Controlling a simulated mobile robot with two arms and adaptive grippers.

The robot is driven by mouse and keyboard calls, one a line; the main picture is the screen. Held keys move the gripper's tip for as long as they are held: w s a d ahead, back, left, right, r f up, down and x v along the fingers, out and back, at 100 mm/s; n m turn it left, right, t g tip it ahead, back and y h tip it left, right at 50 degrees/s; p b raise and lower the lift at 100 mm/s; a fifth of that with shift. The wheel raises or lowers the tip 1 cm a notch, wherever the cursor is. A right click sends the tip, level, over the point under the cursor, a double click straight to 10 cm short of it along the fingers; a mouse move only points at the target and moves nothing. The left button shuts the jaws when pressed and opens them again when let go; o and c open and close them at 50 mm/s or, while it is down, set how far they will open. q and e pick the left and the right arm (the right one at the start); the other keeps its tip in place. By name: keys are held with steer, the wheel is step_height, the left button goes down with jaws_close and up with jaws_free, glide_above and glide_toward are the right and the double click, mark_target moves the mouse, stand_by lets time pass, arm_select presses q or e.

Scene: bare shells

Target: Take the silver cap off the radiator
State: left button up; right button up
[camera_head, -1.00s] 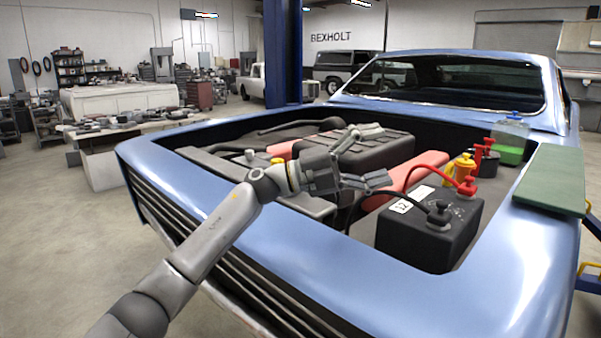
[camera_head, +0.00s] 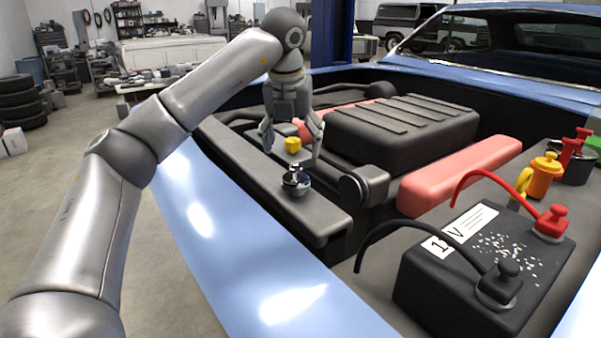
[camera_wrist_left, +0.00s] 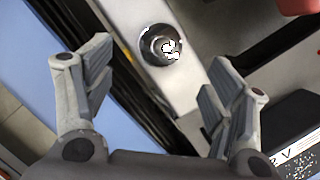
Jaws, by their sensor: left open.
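The silver cap (camera_head: 296,177) sits on top of the dark radiator (camera_head: 262,180) along the car's front. In the left wrist view the cap (camera_wrist_left: 161,45) is round and shiny, on the pale radiator top (camera_wrist_left: 190,85), beyond the fingertips and between their lines. My left gripper (camera_head: 292,150) points down, open and empty, above and just behind the cap in the head view. Its fingers also show apart in the left wrist view (camera_wrist_left: 160,65). My right gripper is not in view.
The battery (camera_head: 480,275) with red and black cables stands at the right. The black engine cover (camera_head: 400,125) and a red engine part (camera_head: 460,175) lie behind. The blue front body edge (camera_head: 250,260) is bare.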

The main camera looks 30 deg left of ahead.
mark_target(295, 167)
arm_select(q)
steer(key=shift+x, duration=1.05)
steer(key=shift+f, duration=0.35)
steer(key=shift+w+f+p, duration=0.25)
steer(key=shift+f+p, duration=0.1)
steer(key=shift+p, duration=0.15)
steer(key=p+x, duration=0.1)
steer(key=x, duration=0.2)
steer(key=shift+f+p, duration=0.2)
steer(key=shift+p, duration=0.1)
steer(key=shift+w+a+f, duration=0.15)
steer(key=shift+f, duration=0.35)
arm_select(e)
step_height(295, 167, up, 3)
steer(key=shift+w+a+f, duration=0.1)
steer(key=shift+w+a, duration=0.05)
arm_select(q)
steer(key=c, duration=1)
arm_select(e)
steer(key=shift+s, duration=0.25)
